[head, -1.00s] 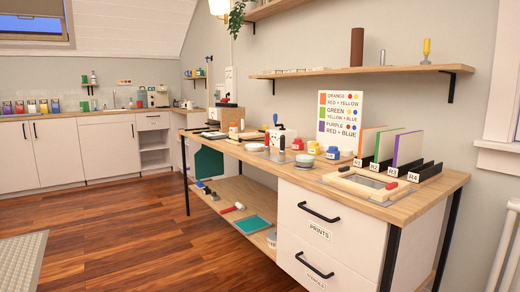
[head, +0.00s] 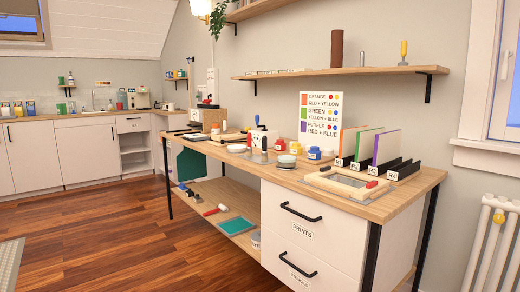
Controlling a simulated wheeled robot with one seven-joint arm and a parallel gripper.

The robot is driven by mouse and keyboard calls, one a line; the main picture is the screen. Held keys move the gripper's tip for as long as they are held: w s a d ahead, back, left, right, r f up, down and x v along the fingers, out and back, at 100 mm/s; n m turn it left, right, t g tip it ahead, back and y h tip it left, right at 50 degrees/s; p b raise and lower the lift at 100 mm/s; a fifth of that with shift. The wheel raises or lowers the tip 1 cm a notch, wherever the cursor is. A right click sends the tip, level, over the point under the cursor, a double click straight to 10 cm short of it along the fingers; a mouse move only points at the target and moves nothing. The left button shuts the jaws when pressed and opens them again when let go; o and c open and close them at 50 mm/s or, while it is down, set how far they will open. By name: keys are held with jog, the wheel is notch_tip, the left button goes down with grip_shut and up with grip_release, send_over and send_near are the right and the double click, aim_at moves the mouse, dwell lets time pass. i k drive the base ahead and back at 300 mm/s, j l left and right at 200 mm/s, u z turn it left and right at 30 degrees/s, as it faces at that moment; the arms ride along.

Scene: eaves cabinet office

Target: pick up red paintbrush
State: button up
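I cannot pick out a red paintbrush for certain. A small tool with a red end (head: 372,184) lies on the wooden screen frame (head: 345,195) at the right front of the workbench. A red and white tool (head: 215,209) lies on the bench's lower shelf, too small to identify. My gripper is not in view.
The long workbench (head: 405,200) carries paint jars (head: 314,153), tools and upright coloured boards in black racks (head: 403,170). White drawers (head: 312,228) are below its right end. A radiator (head: 490,245) stands at the right. The wood floor (head: 110,240) in front is clear.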

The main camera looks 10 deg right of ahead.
aim_at(249, 148)
jog(key=i+j, duration=0.15)
jog(key=i, duration=0.35)
jog(key=i+j+z, duration=0.1)
jog(key=i, duration=0.4)
jog(key=i+j, duration=0.25)
jog(key=i, duration=0.2)
jog(key=i+j, duration=0.2)
jog(key=i, duration=0.3)
jog(key=z, duration=0.05)
